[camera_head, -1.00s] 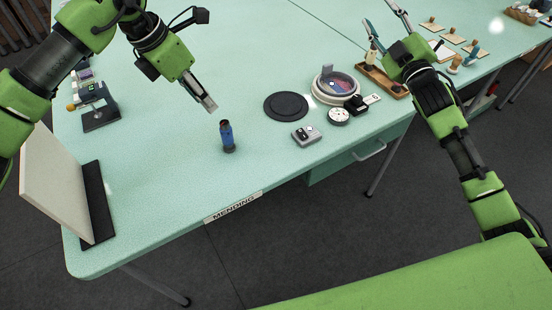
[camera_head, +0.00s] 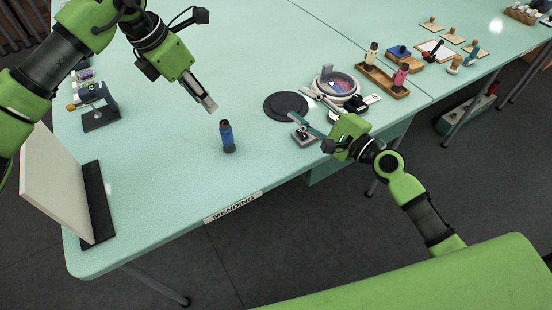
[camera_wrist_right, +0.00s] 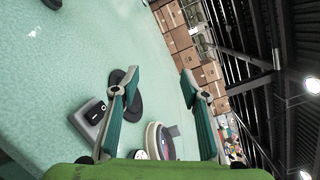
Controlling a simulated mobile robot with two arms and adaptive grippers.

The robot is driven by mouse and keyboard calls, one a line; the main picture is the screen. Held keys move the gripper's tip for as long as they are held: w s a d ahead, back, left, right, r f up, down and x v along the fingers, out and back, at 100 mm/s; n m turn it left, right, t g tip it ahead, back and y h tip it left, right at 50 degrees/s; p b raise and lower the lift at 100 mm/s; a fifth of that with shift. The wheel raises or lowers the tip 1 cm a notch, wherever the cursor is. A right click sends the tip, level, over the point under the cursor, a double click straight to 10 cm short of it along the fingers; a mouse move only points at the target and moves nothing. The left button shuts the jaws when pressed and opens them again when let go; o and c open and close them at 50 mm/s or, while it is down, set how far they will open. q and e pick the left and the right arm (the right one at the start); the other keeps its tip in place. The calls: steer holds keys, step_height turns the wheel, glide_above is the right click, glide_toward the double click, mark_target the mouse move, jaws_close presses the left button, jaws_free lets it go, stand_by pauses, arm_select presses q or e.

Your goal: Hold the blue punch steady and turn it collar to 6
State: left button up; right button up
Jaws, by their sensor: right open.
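The blue punch (camera_head: 227,138) stands upright on the table near its front edge, with a dark top and a dark foot. Any numbers on its collar are too small to read. My left gripper (camera_head: 212,106) hangs just above and left of the punch, apart from it; whether its fingers are open is unclear. My right gripper (camera_head: 298,103) is open and empty, right of the punch, over the area of the dark round pad. The right wrist view shows its two teal-padded fingers (camera_wrist_right: 160,80) spread wide with nothing between them held.
A wooden tray (camera_head: 396,90) holds a pink punch (camera_head: 401,75). A slanted board (camera_head: 62,185) stands at left. The table around the blue punch is clear.

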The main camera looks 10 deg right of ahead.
mark_target(232, 138)
steer(key=s+a+f+m+g+y, duration=0.1)
steer(key=s+a+f+m, duration=0.1)
steer(key=s+a+f+m+g+y, duration=0.1)
steer(key=s+a+f+m, duration=0.1)
steer(key=s+a+f, duration=0.1)
steer(key=shift+a+f+m, duration=0.15)
steer(key=shift+a+m, duration=0.1)
steer(key=shift+m, duration=0.15)
steer(key=s+a+m, duration=0.1)
steer(key=s+a+f+m+y, duration=0.1)
steer(key=s+a+m, duration=0.1)
steer(key=s, duration=0.1)
steer(key=shift+a+f+m+g+y, duration=0.3)
steer(key=shift+f+g+y, duration=0.05)
steer(key=shift+g+y, duration=0.05)
steer(key=shift+s+a, duration=0.1)
steer(key=shift+a, duration=0.2)
steer(key=x, duration=1.3)
steer(key=shift+a+f, duration=0.15)
steer(key=shift+a, duration=0.1)
